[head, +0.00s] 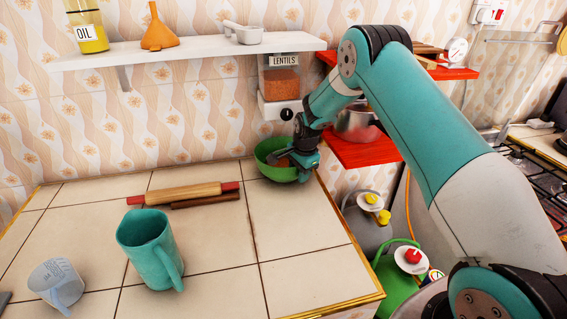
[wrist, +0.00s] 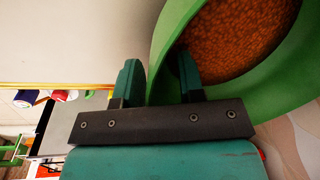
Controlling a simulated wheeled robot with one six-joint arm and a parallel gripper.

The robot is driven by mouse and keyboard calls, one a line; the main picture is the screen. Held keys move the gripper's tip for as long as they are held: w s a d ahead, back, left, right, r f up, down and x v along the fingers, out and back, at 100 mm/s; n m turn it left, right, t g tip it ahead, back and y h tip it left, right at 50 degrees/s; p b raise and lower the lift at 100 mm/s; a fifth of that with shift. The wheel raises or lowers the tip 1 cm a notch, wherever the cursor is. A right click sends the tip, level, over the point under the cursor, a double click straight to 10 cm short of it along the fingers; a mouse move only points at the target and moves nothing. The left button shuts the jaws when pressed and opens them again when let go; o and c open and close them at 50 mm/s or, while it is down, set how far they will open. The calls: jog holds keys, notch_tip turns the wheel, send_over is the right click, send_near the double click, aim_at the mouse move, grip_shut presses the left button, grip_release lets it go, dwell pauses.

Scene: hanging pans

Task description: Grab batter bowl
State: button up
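The batter bowl is a green bowl (head: 268,152) at the back right corner of the tiled counter. It is filled with orange lentil-like grains, clear in the wrist view (wrist: 240,35). My gripper (head: 290,157) is at the bowl's right side, coming from the right. In the wrist view my gripper (wrist: 160,78) straddles the bowl's wall: one finger is outside, the other inside over the grains. The fingers are apart with the green wall between them. Whether both press on the wall is unclear. The bowl's right side is partly hidden by my gripper in the head view.
A lentils dispenser (head: 282,85) hangs on the wall above the bowl. A white shelf (head: 190,48) is at upper left, a red shelf (head: 362,152) with a pot right of the bowl.

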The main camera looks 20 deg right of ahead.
jog(key=shift+c, duration=0.2)
grip_shut()
jog(key=shift+s+r+b, duration=0.1)
jog(key=shift+r+b, duration=0.05)
jog(key=shift+b, duration=0.2)
